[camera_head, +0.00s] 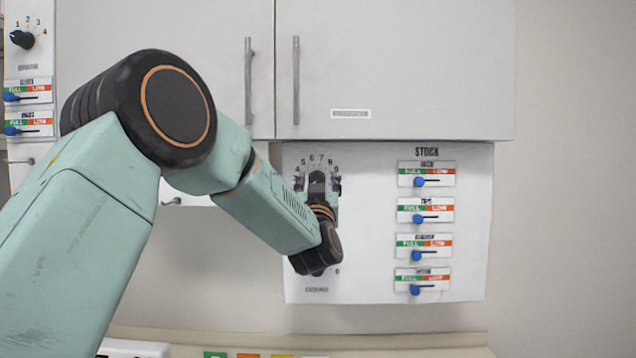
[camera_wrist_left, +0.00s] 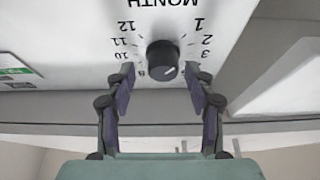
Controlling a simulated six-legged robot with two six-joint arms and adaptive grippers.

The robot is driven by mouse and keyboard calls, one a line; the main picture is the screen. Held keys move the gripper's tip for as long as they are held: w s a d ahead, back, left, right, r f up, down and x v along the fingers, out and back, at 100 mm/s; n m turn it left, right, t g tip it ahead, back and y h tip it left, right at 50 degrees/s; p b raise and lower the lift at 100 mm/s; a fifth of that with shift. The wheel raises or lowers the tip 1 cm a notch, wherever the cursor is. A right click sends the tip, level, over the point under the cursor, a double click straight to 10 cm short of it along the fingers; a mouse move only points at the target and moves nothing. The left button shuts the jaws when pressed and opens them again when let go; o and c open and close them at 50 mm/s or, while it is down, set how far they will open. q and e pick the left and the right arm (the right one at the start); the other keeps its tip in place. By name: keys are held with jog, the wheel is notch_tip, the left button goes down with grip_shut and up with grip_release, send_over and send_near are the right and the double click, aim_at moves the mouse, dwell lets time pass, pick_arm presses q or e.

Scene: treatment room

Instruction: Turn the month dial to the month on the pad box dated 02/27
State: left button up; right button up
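The month dial (camera_wrist_left: 163,58) is a dark round knob on a white panel, seen upside down in the left wrist view, with MONTH and numbers printed around it. Its pale mark points to the lower right; the number there is hidden. In the head view, numbers 4 to 9 arc above my left gripper (camera_head: 318,184), which covers the knob. In the left wrist view this gripper (camera_wrist_left: 160,72) is open, its fingertips on either side of the knob with gaps between. My right gripper and the pad box are not in view.
A STOCK column of FULL/LOW sliders (camera_head: 427,174) is right of the dial on the same panel. Grey cabinet doors (camera_head: 395,60) with long handles hang above. Another numbered knob (camera_head: 22,39) and more sliders are at far left. A counter edge (camera_head: 400,340) runs below.

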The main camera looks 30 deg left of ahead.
pick_arm(q)
jog(key=shift+a, duration=0.2)
jog(key=shift+c, duration=0.6)
jog(key=shift+w+a+f, duration=0.2)
jog(key=shift+a+f, duration=0.05)
jog(key=shift+a, duration=0.1)
jog(key=c, duration=0.3)
jog(key=shift+w+d, duration=0.15)
jog(key=shift+d, duration=0.15)
jog(key=c, duration=0.3)
jog(key=shift+a, duration=0.15)
jog(key=shift+c, duration=1.2)
jog(key=shift+m+t+h+p, duration=0.35)
jog(key=shift+m+h, duration=0.6)
jog(key=shift+m, duration=0.9)
jog(key=shift+m+t+h+p, duration=0.3)
jog(key=shift+m+h, duration=0.65)
jog(key=shift+m, duration=0.9)
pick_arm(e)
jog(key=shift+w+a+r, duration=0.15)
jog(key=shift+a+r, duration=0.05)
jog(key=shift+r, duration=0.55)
pick_arm(q)
jog(key=o, duration=1.2)
jog(key=shift+s+r, duration=0.1)
jog(key=shift+s, duration=0.1)
